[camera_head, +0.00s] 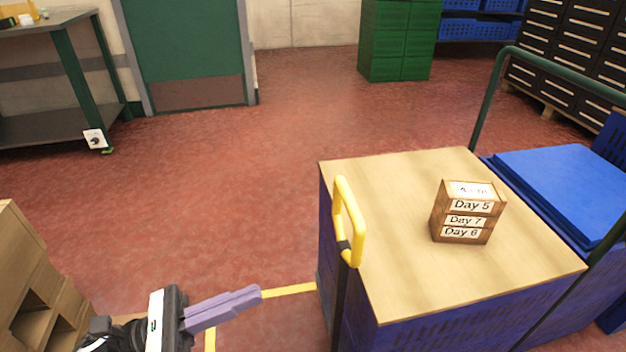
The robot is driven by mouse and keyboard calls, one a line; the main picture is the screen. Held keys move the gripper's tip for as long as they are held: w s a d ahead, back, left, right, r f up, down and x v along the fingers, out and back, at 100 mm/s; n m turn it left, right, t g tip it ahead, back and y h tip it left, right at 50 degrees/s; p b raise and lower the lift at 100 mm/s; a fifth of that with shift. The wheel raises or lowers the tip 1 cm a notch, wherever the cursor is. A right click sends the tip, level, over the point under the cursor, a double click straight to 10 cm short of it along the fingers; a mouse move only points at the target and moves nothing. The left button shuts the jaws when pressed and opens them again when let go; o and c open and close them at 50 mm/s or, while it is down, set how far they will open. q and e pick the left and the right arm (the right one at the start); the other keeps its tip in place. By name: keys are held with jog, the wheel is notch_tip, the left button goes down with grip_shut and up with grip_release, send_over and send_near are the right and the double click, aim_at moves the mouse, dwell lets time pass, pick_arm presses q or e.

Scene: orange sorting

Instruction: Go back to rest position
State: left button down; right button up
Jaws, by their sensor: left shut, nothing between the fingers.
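My left gripper (222,307) comes in at the bottom left of the head view. Its two purple fingers lie together, pointing right, with nothing between them. It hangs in front of the red floor, left of the wooden-topped table and apart from it. My right gripper is out of view. A small stack of wooden boxes (437,218) stands on the table top (390,200). Its front labels read Day 5, Day 7 and Day 6, and another label lies on top. No oranges show.
A yellow handle on a dark post (357,240) stands at the table's left edge, right of my left gripper. A wooden shelf unit (22,270) is at the lower left. Blue crates (560,180) and a green rail (490,95) are on the right. Red floor (220,190) is clear between.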

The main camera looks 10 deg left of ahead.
pick_arm(q)
jog(key=w+f+n+t+y, duration=0.2)
jog(key=f+n+t+y, duration=0.3)
jog(key=n, duration=0.9)
jog(key=w+f+n+y, duration=0.1)
jog(key=f+n+y, duration=0.2)
jog(key=n+y, duration=0.8)
jog(key=s+d+f+n+g+h, duration=0.1)
jog(key=s+d+f+n+g, duration=0.3)
jog(key=n, duration=0.7)
jog(key=s+f+n+g, duration=0.3)
jog(key=s+f+n, duration=0.3)
jog(key=n, duration=0.5)
notch_tip(320, 180, up, 10)
jog(key=a+m+p, duration=0.1)
jog(key=a+p, duration=0.1)
jog(key=p, duration=1.5)
jog(key=shift+y, duration=0.3)
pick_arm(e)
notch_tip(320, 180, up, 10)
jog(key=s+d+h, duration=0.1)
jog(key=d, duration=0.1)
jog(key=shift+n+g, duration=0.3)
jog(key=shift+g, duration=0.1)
